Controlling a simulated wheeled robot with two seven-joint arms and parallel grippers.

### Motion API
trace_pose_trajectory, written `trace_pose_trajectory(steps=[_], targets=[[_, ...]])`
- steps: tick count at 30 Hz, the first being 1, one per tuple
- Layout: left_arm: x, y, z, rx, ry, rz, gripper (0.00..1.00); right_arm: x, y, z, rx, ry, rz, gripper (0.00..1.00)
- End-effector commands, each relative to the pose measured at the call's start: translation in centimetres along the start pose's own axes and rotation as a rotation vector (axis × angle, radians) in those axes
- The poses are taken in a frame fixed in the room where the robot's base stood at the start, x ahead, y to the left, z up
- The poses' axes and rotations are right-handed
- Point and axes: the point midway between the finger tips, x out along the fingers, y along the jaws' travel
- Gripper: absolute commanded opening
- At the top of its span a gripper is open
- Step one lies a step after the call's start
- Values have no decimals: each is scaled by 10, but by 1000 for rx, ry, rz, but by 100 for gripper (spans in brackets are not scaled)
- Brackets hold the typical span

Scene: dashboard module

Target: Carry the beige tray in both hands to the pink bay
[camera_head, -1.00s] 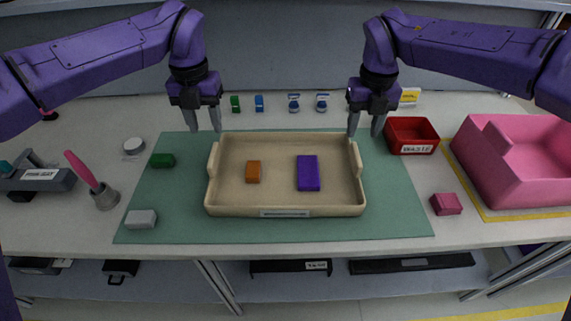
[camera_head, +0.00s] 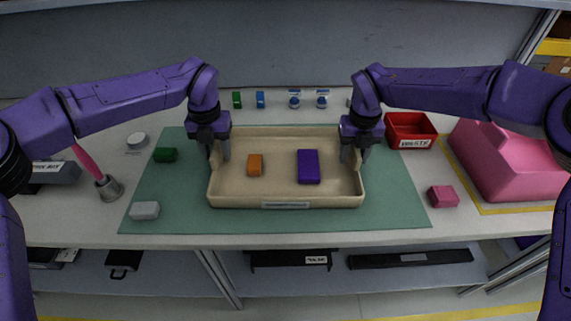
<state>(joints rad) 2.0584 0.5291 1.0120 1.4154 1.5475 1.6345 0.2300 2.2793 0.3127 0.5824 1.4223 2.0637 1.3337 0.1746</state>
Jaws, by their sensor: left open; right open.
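The beige tray (camera_head: 285,200) lies flat on a green mat (camera_head: 170,205) in the middle of the table. It holds an orange block (camera_head: 255,164) and a purple block (camera_head: 308,166). My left gripper (camera_head: 219,157) is open at the tray's left handle, which it partly hides. My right gripper (camera_head: 353,158) is open at the tray's right handle, also partly hidden. I cannot tell whether the fingers touch the handles.
A red waste bin (camera_head: 411,131) and a pink block (camera_head: 442,196) lie between tray and bay. Small items stand along the back.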

Motion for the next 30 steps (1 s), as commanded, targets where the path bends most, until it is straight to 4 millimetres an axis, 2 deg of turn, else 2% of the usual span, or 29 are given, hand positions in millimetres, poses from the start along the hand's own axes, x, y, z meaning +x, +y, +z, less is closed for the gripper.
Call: trace_pose_trajectory(steps=[3,4,6,8,20,30], targets=[[0,0,0,0,0,0,45,0,0,0,0,0,0,45],[0,0,0,0,0,0,41,0,0,0,0,0,0,41],[0,0,0,0,0,0,19,0,0,0,0,0,0,19],[0,0,0,0,0,0,0,-1,0,0,0,0,0,0],[-6,0,0,0,0,0,0,-6,0,0,0,-1,0,0],[-50,0,0,0,0,0,0,-50,0,0,0,-2,0,0]])
